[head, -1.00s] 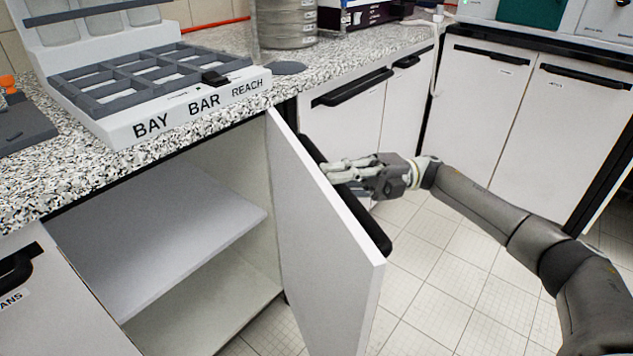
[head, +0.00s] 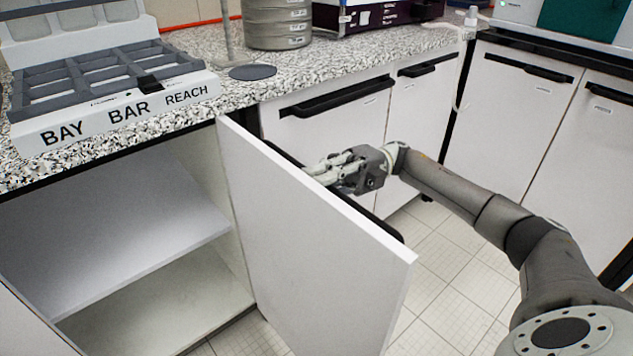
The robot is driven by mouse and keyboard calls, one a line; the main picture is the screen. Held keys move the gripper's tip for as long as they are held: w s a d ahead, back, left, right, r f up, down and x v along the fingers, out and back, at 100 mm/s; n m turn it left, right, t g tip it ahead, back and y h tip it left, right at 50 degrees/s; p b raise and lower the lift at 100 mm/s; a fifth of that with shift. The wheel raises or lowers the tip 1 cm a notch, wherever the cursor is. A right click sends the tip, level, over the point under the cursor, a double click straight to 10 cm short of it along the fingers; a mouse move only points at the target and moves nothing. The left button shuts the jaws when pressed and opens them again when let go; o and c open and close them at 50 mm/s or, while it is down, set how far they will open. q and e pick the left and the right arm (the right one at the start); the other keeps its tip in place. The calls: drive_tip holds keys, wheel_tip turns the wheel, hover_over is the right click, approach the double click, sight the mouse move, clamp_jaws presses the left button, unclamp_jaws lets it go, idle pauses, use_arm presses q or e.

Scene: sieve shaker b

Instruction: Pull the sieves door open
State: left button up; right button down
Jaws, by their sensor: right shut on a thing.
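The white cabinet door (head: 300,240) stands wide open, swung out from the cabinet under the counter, with its inner face toward me. Its black bar handle (head: 388,226) is on the far side and shows only partly past the door's top edge. My right gripper (head: 322,170) is at that handle, behind the door, and is shut on it. The door's edge hides part of the fingertips. The opened cabinet shows an empty shelf (head: 110,230) and a bare floor below it. My left gripper is not in view.
A speckled counter (head: 275,88) runs above, holding a white rack marked BAY BAR REACH (head: 125,118) and a stack of metal sieves (head: 277,25). Closed white cabinets (head: 335,140) stand behind the door. Tiled floor (head: 440,275) is clear at the right.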

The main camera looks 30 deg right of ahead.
idle(0.4)
drive_tip(key=c, duration=1.3)
unclamp_jaws()
drive_tip(key=shift+d, duration=0.1)
drive_tip(key=shift+v, duration=3.75)
